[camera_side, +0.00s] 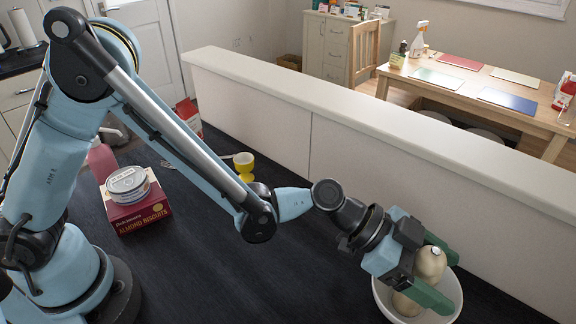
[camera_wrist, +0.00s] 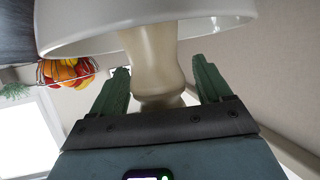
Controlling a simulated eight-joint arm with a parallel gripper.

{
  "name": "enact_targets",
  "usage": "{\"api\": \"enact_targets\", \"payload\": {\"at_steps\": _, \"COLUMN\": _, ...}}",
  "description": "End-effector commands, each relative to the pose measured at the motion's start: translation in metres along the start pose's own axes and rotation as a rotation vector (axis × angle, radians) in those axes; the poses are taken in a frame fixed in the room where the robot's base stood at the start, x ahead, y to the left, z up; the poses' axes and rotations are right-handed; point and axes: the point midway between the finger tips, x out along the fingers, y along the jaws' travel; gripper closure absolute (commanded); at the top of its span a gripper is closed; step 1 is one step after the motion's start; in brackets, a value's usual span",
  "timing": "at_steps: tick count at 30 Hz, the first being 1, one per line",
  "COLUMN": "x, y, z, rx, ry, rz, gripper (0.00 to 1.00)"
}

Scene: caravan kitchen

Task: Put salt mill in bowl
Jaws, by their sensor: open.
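The cream salt mill (camera_side: 431,263) is in the white bowl (camera_side: 457,297) at the lower right of the side view. It looks tilted, and part of it is hidden by a finger. My gripper (camera_side: 450,283) is over the bowl with its green fingers apart, one on each side of the mill. In the wrist view the mill (camera_wrist: 154,55) runs from the bowl (camera_wrist: 85,28) down between the open fingers of my gripper (camera_wrist: 162,70). Gaps show on both sides of the mill there.
A red almond biscuits box (camera_side: 138,212) with a tin (camera_side: 127,184) on top stands at the left. A yellow egg cup (camera_side: 244,164) stands near the pale partition (camera_side: 300,125). The dark worktop (camera_side: 270,285) is clear between box and bowl. Fruit (camera_wrist: 65,71) shows in the wrist view.

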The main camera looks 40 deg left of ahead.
Motion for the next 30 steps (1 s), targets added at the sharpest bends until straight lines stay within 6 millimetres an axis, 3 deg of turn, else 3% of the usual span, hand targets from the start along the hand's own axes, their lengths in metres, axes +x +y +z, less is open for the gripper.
{"api": "enact_targets", "payload": {"at_steps": 5, "x": -0.008, "y": -0.001, "z": -0.003, "rx": -0.001, "ry": 0.0, "rz": -0.001, "gripper": 0.22}}
{"api": "enact_targets", "payload": {"at_steps": 21, "x": -0.1, "y": -0.001, "z": -0.003, "rx": -0.001, "ry": 0.0, "rz": -0.004, "gripper": 0.22}}
{"api": "enact_targets", "payload": {"at_steps": 30, "x": -0.123, "y": -0.001, "z": -0.002, "rx": -0.008, "ry": -0.008, "rz": -0.007, "gripper": 0.22}}
